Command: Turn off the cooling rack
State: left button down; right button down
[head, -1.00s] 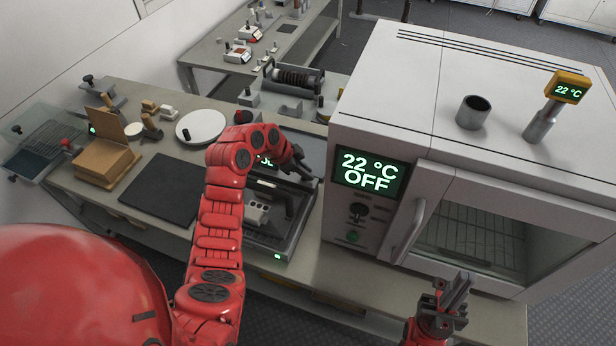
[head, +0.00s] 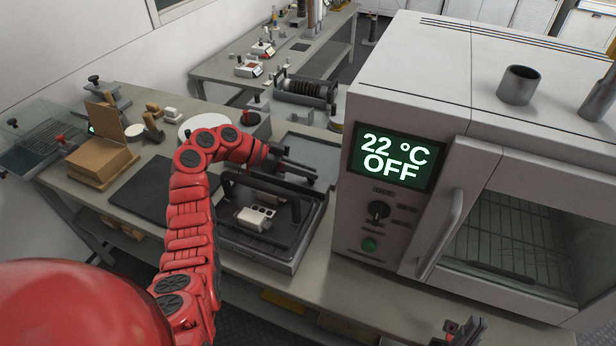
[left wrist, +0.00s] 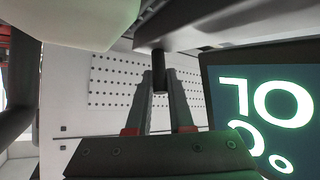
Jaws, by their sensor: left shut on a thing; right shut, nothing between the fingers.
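My left gripper (head: 312,172) is over the back right of a black-framed bench device (head: 290,262). In the left wrist view its fingers (left wrist: 160,85) are shut on a short dark rod (left wrist: 160,72) below a dark bar (left wrist: 230,25). A lit display (left wrist: 265,110) stands beside them, its digits upside down and cut off. A wire rack (head: 50,140) in a clear-sided case is at the far left; which device is the cooling rack I cannot tell for certain. My right gripper (head: 466,330) is shut and empty at the bottom edge, partly cut off.
Another bench (head: 225,75) stands behind.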

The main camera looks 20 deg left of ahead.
dwell(0.4)
pick_arm(q)
jog(key=c, duration=0.8)
grip_release()
